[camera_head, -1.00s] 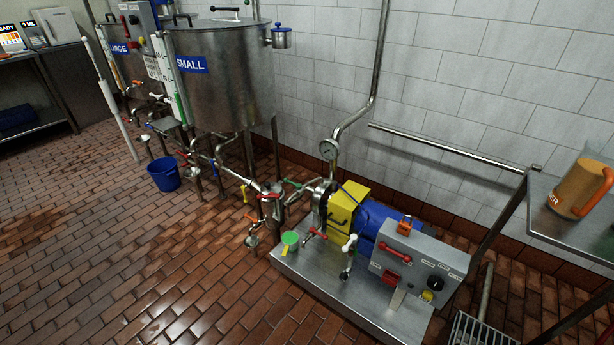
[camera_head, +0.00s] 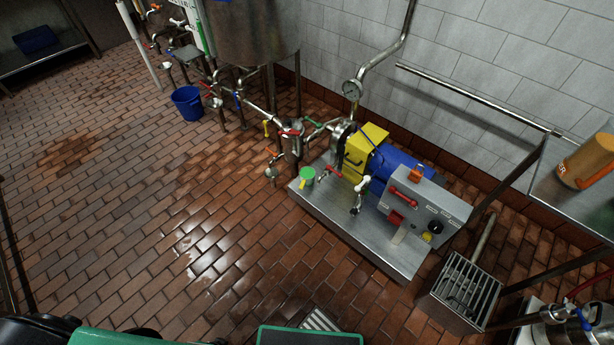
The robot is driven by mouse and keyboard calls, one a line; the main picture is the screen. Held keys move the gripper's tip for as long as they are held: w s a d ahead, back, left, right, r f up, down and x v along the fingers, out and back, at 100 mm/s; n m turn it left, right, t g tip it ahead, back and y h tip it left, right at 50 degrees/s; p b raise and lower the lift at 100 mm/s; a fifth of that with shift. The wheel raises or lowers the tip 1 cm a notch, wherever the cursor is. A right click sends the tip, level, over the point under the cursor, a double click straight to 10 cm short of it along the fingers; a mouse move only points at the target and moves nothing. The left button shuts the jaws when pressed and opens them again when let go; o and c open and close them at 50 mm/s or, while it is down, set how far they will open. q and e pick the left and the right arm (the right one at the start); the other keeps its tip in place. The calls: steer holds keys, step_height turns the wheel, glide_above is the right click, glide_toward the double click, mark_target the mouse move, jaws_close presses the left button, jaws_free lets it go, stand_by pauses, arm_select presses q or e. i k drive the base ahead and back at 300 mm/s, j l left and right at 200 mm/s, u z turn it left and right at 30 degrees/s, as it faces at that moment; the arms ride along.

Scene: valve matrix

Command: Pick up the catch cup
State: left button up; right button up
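A small green cup-like piece (camera_head: 307,174) with a yellow tab stands on the left end of the steel pump base (camera_head: 372,246). It looks like the catch cup, though it is small and I cannot be sure. It sits beside the red-handled valve and below the pipework. Nothing holds it. Neither of my grippers shows in the head view. Green and black parts at the bottom edge look like my own body.
A blue motor and yellow guard (camera_head: 362,151) stand on the pump base beside a grey control box (camera_head: 425,205). A blue bucket (camera_head: 187,104) is on the floor at left. Tiled floor at left is clear.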

mark_target(307, 175)
steer(key=z, duration=1.95)
steer(key=u, duration=2.1)
steer(key=i+z, duration=0.2)
steer(key=z, duration=0.2)
steer(key=i+z, duration=0.25)
steer(key=z, duration=0.2)
